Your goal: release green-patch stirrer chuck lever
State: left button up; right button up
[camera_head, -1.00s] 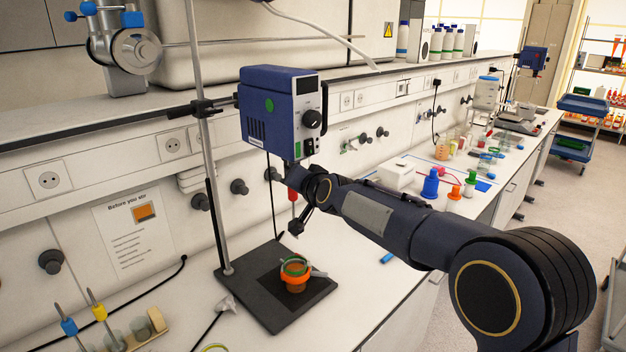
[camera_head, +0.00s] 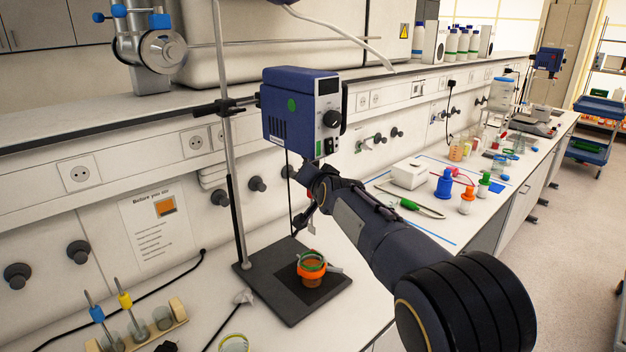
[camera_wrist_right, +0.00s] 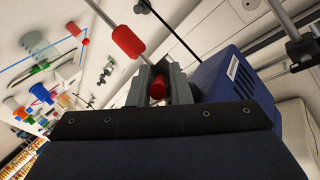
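The blue overhead stirrer (camera_head: 300,112) with a green patch (camera_head: 292,104) is clamped on a metal stand rod. Its blue housing (camera_wrist_right: 232,78) also shows at the right of the right wrist view. My right gripper (camera_wrist_right: 160,75) is just below the housing. Its grey fingers flank a red lever end (camera_wrist_right: 157,89), which fills the narrow gap between them. A red sleeve (camera_wrist_right: 127,42) on a metal shaft extends beyond the fingertips. In the head view my right wrist (camera_head: 318,180) hides the chuck. My left gripper is not in view.
An orange-ringed beaker (camera_head: 311,270) stands on the black stand base (camera_head: 280,290) below the stirrer. A rack (camera_head: 150,335) with tubes stands at the front left.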

jog(key=shift+o, duration=1.3)
jog(key=shift+s, duration=0.1)
jog(key=shift+s+d+b, duration=0.1)
jog(key=shift+s+b, duration=0.2)
jog(key=shift+s, duration=0.05)
jog(key=b+v, duration=0.2)
jog(key=v, duration=0.5)
